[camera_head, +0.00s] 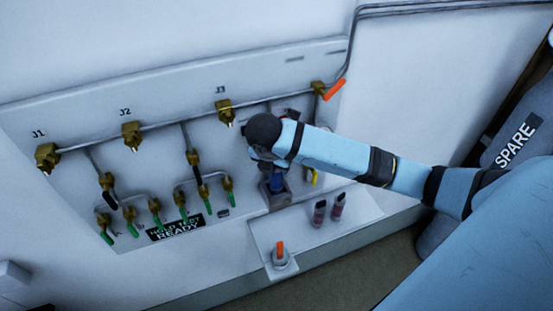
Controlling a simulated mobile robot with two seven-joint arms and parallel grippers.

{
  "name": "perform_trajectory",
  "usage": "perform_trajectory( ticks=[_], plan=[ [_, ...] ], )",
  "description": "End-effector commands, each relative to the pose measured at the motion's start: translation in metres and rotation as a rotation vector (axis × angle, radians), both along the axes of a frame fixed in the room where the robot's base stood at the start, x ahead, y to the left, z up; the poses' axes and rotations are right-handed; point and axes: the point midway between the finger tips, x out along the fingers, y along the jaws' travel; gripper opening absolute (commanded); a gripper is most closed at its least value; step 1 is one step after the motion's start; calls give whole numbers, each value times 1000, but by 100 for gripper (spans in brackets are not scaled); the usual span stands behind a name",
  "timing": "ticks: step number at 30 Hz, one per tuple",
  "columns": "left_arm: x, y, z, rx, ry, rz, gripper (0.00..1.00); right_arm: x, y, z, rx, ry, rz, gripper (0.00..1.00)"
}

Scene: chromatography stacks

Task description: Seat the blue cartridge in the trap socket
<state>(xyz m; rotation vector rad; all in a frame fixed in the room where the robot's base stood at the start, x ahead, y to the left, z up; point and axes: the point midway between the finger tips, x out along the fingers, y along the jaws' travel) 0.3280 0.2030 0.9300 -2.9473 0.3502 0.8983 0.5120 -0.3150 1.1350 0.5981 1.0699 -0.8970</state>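The blue cartridge (277,182) is a small dark blue piece. It shows directly below my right gripper (272,167), at the top of a grey block-like socket (275,199) on the panel's lower right. It looks roughly upright. The gripper and wrist hide its upper part, and I cannot tell how deep it sits in the socket. My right arm comes in from the right with its dark wrist over the socket. The fingers are too small and shaded to show whether they grip the cartridge. My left gripper is not in view.
Brass valves J1 (47,157), J2 (132,136) and J3 (225,112) line the panel. A grey SPARE cylinder (510,130) stands at right.

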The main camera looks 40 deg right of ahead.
Motion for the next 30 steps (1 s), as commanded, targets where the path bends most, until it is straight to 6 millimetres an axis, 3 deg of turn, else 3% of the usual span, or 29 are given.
perform_trajectory(
  ticks=[27, 28, 30],
  plan=[
    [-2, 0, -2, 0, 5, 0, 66, 0, 0, -10, 0, 0, 0, 0],
    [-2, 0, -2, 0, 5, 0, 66, 0, 0, -10, 0, 0, 0, 45],
    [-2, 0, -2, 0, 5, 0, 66, 0, 0, -10, 0, 0, 0, 61]
  ],
)
